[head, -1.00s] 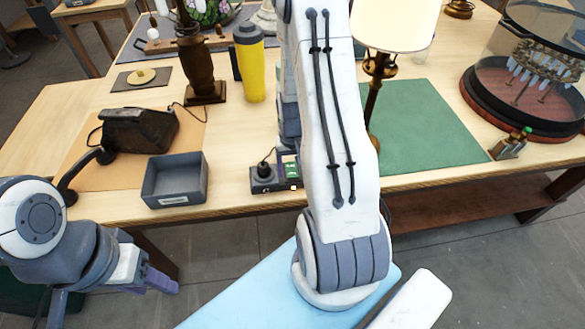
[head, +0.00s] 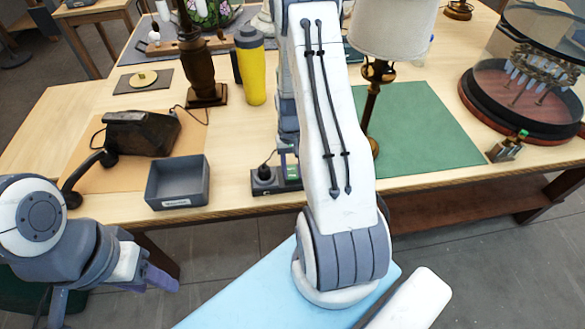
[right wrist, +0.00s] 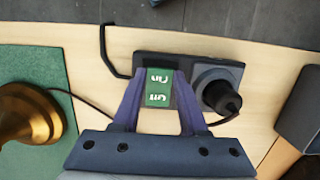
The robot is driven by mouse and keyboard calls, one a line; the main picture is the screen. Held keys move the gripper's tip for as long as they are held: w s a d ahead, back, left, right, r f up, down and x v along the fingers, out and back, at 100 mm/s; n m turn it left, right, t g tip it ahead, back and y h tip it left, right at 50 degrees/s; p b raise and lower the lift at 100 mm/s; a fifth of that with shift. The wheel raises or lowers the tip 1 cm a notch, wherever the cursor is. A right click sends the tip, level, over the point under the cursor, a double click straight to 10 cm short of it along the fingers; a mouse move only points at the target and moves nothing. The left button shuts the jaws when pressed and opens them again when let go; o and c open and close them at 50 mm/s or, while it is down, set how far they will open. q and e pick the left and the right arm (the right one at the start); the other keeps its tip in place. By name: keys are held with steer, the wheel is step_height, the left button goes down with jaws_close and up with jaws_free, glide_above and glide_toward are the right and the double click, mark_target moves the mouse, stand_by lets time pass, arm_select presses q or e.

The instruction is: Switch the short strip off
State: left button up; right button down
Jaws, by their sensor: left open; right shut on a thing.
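The short strip (head: 262,188) is a dark grey block near the table's front edge, partly hidden by my right arm. It also shows in the right wrist view (right wrist: 190,64), with a black plug (right wrist: 224,97) in its round socket. Its green switch (right wrist: 158,88), marked "On" and "Off", sits between the fingers of my right gripper (right wrist: 158,92), which is shut on it. The lamp (head: 393,28) has a cream shade that looks unlit, on a brass stem. My left gripper (head: 160,279) is open and empty, low at the left, in front of the table.
A grey tray (head: 177,203) stands left of the strip, with an old telephone (head: 140,132) behind it. A yellow bottle (head: 251,72) stands behind the strip. A green mat (head: 425,130) lies at the right, near a glass-domed display (head: 530,75).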

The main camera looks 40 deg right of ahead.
mark_target(291, 168)
steer(key=shift+w+r+g+y, duration=0.1)
steer(key=shift+w+g+y, duration=0.05)
steer(key=shift+g+y, duration=0.2)
steer(key=shift+c, duration=2.2)
jaws_free()
steer(key=b+v, duration=0.2)
steer(key=v, duration=0.8)
steer(key=shift+r, duration=0.25)
